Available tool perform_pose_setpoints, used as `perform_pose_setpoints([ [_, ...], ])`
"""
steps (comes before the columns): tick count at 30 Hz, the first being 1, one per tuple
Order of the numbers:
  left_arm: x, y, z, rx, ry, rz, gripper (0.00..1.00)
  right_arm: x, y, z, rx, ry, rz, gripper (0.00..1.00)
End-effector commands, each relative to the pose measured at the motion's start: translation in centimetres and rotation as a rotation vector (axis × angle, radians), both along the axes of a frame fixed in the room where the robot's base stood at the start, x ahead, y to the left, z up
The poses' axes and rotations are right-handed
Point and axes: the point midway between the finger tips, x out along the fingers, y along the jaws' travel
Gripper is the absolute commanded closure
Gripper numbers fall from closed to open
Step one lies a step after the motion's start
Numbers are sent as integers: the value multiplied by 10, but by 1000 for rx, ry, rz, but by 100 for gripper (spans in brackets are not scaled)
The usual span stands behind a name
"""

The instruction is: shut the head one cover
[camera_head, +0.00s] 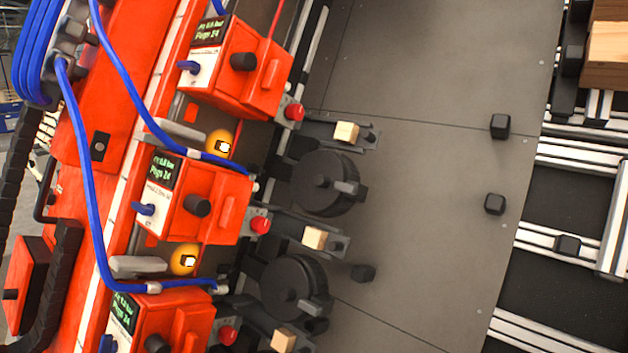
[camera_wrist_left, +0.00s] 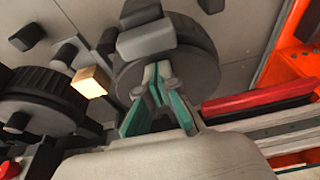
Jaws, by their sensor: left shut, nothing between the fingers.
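Several orange heads with small green-lit screens stand in a row in the head view: one at the top (camera_head: 238,70), one in the middle (camera_head: 190,198) and one at the bottom (camera_head: 160,325). I cannot tell which is head one, or pick out its cover. Two black round drums, an upper one (camera_head: 318,182) and a lower one (camera_head: 290,287), sit to their right, each with a grey block on its face. In the left wrist view my left gripper (camera_wrist_left: 158,80) is shut and empty, its teal fingertips overlapping a dark round drum (camera_wrist_left: 198,66). Contact is unclear. My right gripper is not in view.
Blue hoses (camera_head: 88,195) loop across the orange heads. Small wooden blocks, such as one (camera_head: 346,131), sit on brackets beside the drums. The grey plate (camera_head: 430,200) is mostly bare, with a few black knobs (camera_head: 500,125). Metal rails (camera_head: 585,152) run at right.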

Motion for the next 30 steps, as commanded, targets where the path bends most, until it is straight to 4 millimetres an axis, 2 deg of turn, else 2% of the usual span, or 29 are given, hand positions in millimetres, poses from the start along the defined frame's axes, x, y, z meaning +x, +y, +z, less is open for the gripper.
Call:
perform_pose_setpoints([
  [8,5,-5,-3,1,-1,0,100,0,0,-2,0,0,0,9],
  [30,-20,15,15,1,-1,0,100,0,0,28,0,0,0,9],
])
